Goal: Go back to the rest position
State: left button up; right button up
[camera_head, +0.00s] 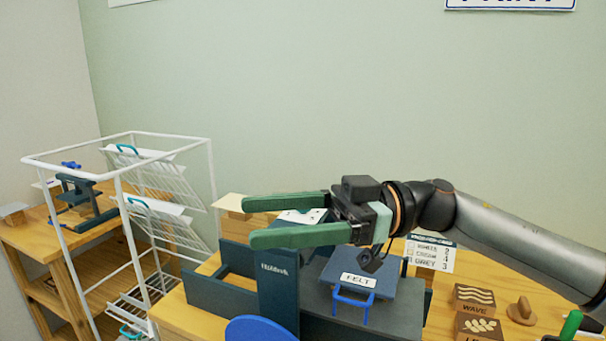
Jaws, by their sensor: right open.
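My right gripper (249,221) has two green fingers, spread apart and pointing left. Nothing is between them. It hangs in the air above a dark blue-grey device on the wooden table, and its arm comes in from the right edge. The device has an upright panel (278,292) with a name on it. A plate marked FELT (357,287) with a blue handle (352,304) lies to the right of the panel, below the gripper. My left gripper is not in view.
A white wire rack (119,190) with sloping shelves stands at the left. Behind it, a wooden bench (30,238) carries a small dark press (86,205). Stamp blocks (474,298), a wooden knob (521,311) and a printed card (431,254) are at the right.

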jog(key=w+a+f+m+t+y+p, duration=0.2)
jog(key=w+f+m+t+y, duration=0.3)
jog(key=w+f+m+t, duration=0.45)
jog(key=d+f+m+t+h+p, duration=0.1)
jog(key=d+f+m+t+h, duration=0.4)
jog(key=f, duration=0.4)
jog(key=d+f+m+t+h+p, duration=0.1)
jog(key=d+f+m+t+h, duration=0.25)
jog(key=f+t+h, duration=0.35)
pick_arm(q)
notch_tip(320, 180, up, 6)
jog(key=p, duration=0.2)
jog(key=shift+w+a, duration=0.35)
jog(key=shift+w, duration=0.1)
pick_arm(e)
jog(key=s+d+f+g+h, duration=0.2)
jog(key=s+d+f+h, duration=0.1)
jog(key=s+f, duration=0.4)
jog(key=s+d+f+m+g+h, duration=0.1)
jog(key=s+d+f+g+h, duration=0.1)
jog(key=s+d+f, duration=0.4)
jog(key=s+d+f+g+h, duration=0.2)
jog(key=s+f, duration=0.6)
jog(key=f, duration=0.4)
jog(key=shift+d+f+m+g+h, duration=0.35)
jog(key=shift+d+h, duration=0.45)
jog(key=shift+d, duration=0.45)
